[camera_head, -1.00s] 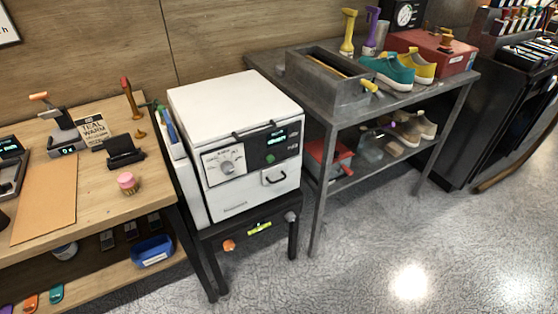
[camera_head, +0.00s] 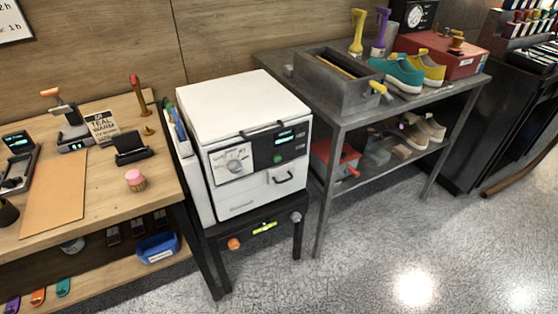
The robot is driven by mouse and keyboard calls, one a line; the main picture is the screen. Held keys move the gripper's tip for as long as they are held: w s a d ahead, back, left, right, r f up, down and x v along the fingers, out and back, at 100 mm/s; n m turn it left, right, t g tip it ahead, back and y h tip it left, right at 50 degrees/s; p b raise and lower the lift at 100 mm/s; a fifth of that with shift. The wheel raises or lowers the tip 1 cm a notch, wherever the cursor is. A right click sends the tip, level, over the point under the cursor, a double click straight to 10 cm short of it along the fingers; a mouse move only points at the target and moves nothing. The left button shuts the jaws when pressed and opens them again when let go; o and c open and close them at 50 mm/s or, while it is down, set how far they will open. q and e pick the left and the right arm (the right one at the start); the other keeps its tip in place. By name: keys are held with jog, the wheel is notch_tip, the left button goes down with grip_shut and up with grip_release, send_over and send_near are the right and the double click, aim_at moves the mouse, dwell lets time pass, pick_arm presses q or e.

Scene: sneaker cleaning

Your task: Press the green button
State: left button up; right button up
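A small green button (camera_head: 278,158) sits on the dark control panel on the front of a white boxy machine (camera_head: 236,106). Neither of my grippers shows in the head view.
A wooden table (camera_head: 104,192) with a brown mat (camera_head: 54,194) and several small items stands at the left. A grey metal table (camera_head: 345,122) at the right holds a grey basin (camera_head: 338,82) and teal and yellow sneakers (camera_head: 398,76). The floor (camera_head: 370,262) in front is clear.

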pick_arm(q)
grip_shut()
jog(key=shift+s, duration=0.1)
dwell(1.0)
